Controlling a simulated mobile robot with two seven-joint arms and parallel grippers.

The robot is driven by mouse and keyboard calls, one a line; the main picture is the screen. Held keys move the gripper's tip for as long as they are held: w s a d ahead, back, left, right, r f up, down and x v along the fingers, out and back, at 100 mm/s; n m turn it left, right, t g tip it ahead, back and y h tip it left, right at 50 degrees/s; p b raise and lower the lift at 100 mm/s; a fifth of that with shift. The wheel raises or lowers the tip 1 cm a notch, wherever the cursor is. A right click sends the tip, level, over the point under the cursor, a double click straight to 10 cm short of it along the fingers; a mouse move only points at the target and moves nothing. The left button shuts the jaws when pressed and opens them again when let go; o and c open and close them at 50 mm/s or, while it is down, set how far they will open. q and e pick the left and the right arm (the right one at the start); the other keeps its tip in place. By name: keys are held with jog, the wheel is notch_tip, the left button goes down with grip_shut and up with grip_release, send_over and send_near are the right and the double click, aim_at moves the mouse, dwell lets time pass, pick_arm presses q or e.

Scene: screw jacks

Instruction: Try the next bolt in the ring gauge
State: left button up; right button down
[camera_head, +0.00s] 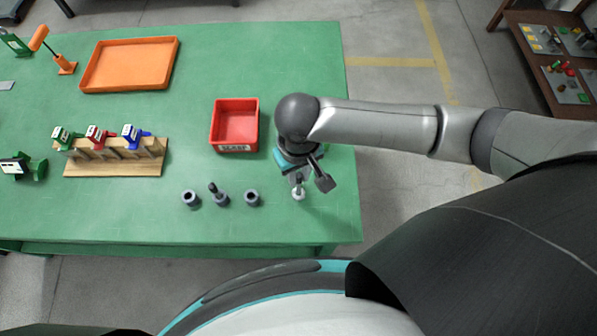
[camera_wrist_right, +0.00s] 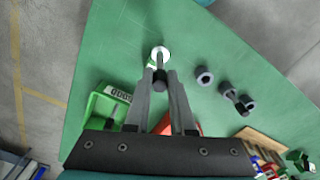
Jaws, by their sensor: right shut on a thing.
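My right gripper (camera_head: 299,178) is shut on a dark bolt (camera_wrist_right: 160,74), over the front right of the green table. The pale ring gauge (camera_head: 298,195) stands directly below the fingers; in the right wrist view its white ring (camera_wrist_right: 160,53) shows just beyond the bolt. I cannot tell whether the bolt's end is inside the ring. Left of the gauge stand three grey holders in a row. The left holder (camera_head: 190,199) and right holder (camera_head: 252,198) show empty holes. A dark bolt (camera_head: 213,188) sticks up from the middle holder (camera_head: 221,200). My left gripper is not in view.
A red scrap bin (camera_head: 235,148) stands behind the holders. A green labelled bin (camera_wrist_right: 104,108) shows beside the fingers in the wrist view. A wooden rack (camera_head: 115,169) with small coloured jacks and an orange tray (camera_head: 84,88) are at left. The table's front edge is close.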

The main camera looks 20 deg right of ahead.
jog(key=shift+f, duration=0.25)
jog(key=shift+f+b, duration=0.7)
jog(key=shift+f, duration=1.2)
notch_tip(320, 180, up, 7)
jog(key=p, duration=0.8)
jog(key=shift+f+p, duration=0.2)
jog(key=shift+p, duration=0.2)
dwell(0.3)
jog(key=shift+w, duration=0.1)
